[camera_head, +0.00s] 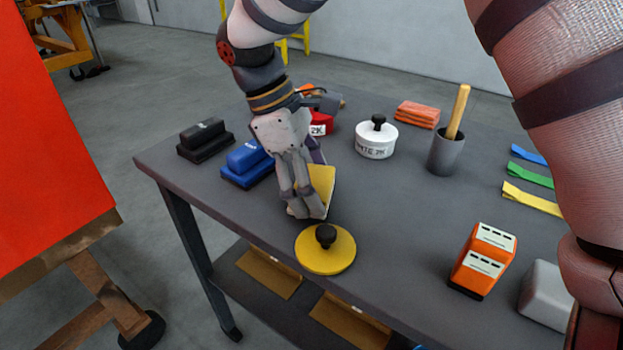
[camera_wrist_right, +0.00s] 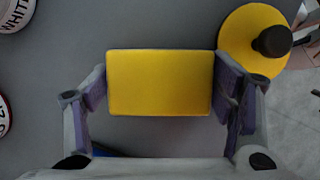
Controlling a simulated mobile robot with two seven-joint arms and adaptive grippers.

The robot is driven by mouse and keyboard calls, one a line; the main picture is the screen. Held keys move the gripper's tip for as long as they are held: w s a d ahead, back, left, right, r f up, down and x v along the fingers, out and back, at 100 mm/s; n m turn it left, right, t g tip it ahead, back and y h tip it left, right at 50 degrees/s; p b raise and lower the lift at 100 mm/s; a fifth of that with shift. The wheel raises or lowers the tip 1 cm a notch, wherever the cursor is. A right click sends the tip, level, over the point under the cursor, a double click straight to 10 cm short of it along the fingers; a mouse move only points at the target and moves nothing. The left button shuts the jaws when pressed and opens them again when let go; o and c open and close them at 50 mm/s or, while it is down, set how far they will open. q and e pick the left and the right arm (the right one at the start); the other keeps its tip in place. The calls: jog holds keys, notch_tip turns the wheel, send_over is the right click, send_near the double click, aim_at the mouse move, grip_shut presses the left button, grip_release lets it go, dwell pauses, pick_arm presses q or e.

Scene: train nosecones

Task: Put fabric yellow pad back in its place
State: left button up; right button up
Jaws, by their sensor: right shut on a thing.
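The yellow fabric pad (camera_head: 323,180) is a flat rectangular piece, held above or at the grey table near its left front part. My right gripper (camera_head: 313,188) is shut on it, with its fingers pointing down. In the right wrist view the yellow pad (camera_wrist_right: 160,82) spans between the two purple-lined fingers, which press on its short sides. Whether its lower edge touches the table is hard to tell. My left gripper is not in view.
A round yellow lid with black knob (camera_head: 325,257) lies close in front of the pad. Blue (camera_head: 248,162) and black (camera_head: 205,138) blocks stand left. A white can (camera_head: 376,139), a grey cup (camera_head: 446,152), an orange-white box (camera_head: 483,260) and coloured strips (camera_head: 530,176) lie right. The table's middle is clear.

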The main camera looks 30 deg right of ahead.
jog(key=o, duration=1.1)
jog(key=v, duration=1.2)
jog(key=shift+r+b, duration=0.15)
jog(key=shift+b, duration=0.3)
